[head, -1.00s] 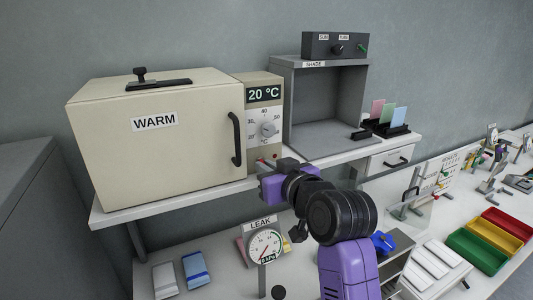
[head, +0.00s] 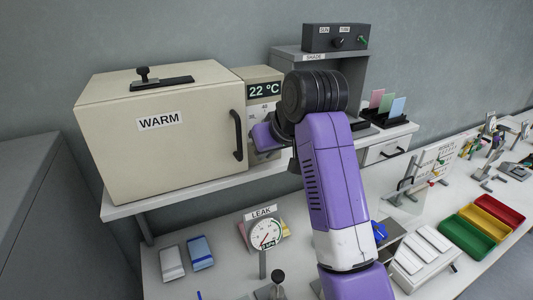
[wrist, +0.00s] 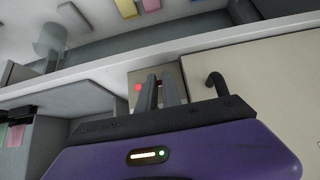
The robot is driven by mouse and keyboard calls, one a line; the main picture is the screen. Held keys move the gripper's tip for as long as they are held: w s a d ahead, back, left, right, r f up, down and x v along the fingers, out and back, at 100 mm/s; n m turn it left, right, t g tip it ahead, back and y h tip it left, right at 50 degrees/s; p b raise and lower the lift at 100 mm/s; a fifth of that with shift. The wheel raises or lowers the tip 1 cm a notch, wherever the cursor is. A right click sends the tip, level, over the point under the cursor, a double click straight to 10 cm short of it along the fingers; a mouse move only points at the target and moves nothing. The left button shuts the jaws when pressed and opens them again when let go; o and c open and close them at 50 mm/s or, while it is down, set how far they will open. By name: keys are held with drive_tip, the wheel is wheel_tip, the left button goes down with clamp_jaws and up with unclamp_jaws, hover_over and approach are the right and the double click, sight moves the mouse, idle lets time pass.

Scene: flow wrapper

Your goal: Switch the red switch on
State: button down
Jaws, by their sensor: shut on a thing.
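The beige WARM oven (head: 150,160) stands on the shelf, its door shut. Its side control panel (head: 262,73) shows 22 °C. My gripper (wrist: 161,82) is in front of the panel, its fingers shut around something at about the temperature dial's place. The dial is hidden by my gripper and arm in the head view, so the grip on it is not clearly seen. In the wrist view a bright red spot, probably the red switch or its lamp (wrist: 138,87), shows just left of the fingers. I cannot tell the switch's position.
The black door handle (head: 238,134) is close to the left of my gripper. A grey SHADE box (head: 290,53) with a control unit (head: 335,38) on top stands right of the panel. The LEAK gauge (head: 264,234) stands on the bench below.

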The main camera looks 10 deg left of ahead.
idle(0.5)
drive_tip(key=c, duration=1.5)
unclamp_jaws()
drive_tip(key=shift+b+v, duration=1.15)
drive_tip(key=shift+v, duration=2.75)
drive_tip(key=shift+w+a+r, duration=0.1)
